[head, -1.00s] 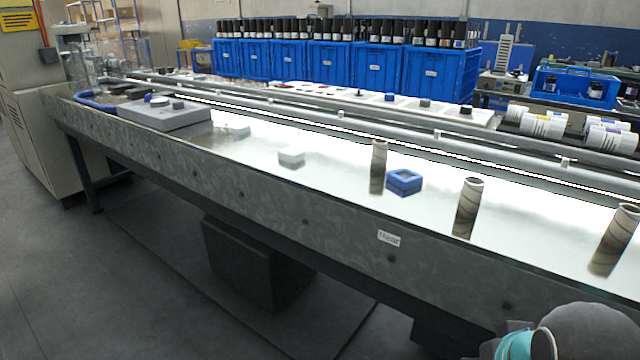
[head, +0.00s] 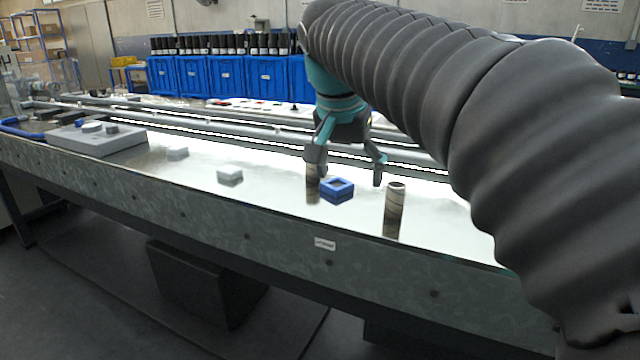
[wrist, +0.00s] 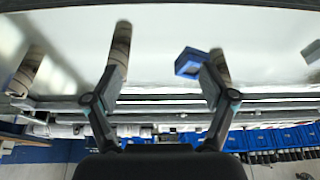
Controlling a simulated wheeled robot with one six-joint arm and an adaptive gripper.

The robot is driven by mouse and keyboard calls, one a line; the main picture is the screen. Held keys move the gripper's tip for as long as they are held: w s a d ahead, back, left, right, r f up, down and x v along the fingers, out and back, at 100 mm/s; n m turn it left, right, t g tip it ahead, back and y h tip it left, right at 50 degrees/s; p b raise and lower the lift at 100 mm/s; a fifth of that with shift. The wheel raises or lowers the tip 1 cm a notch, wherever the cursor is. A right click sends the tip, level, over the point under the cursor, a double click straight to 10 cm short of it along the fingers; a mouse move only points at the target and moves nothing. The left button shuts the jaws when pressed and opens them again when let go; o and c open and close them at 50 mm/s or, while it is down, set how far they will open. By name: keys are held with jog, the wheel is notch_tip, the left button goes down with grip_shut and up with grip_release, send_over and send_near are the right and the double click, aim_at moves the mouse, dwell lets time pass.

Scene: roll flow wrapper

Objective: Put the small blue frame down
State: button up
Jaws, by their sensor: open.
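The small blue frame (head: 337,190), a square block with an open middle, rests on the shiny bench top between two upright grey cylinders. It also shows in the wrist view (wrist: 189,63), partly covered by the right finger. My gripper (head: 347,170) is open, its fingers pointing down just behind and above the frame. In the wrist view, my gripper (wrist: 160,80) has its fingers spread wide, with the frame nearer the right finger. No object is visibly clamped. I cannot tell whether a finger touches the frame.
One cylinder (head: 394,211) stands right of the frame; another (head: 312,186) stands left, partly behind a finger. A white block (head: 230,175) and a grey tray (head: 96,142) lie further left. Rails run along the back, before blue crates (head: 216,78).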

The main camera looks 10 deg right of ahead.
jog(key=w+a+r+m+g+h, duration=0.1)
jog(key=w+a+r+m, duration=0.2)
jog(key=w+r+m, duration=0.45)
jog(key=n+b, duration=0.2)
jog(key=n, duration=0.1)
send_over(337, 186)
jog(key=s+a, duration=0.1)
jog(key=s, duration=0.1)
jog(key=shift+m, duration=0.25)
jog(key=f, duration=0.9)
jog(key=shift+w+a+f, duration=0.1)
jog(key=shift+w+a, duration=0.05)
jog(key=shift+a, duration=0.05)
jog(key=x, duration=0.2)
jog(key=a+x, duration=0.1)
jog(key=x, duration=0.1)
jog(key=shift+w+f, duration=0.15)
jog(key=shift+f, duration=0.25)
jog(key=shift+w+d+f, duration=0.1)
jog(key=shift+d+f, duration=0.1)
jog(key=shift+f, duration=0.15)
jog(key=shift+h, duration=0.3)
jog(key=c, duration=1.2)
jog(key=shift+r, duration=0.1)
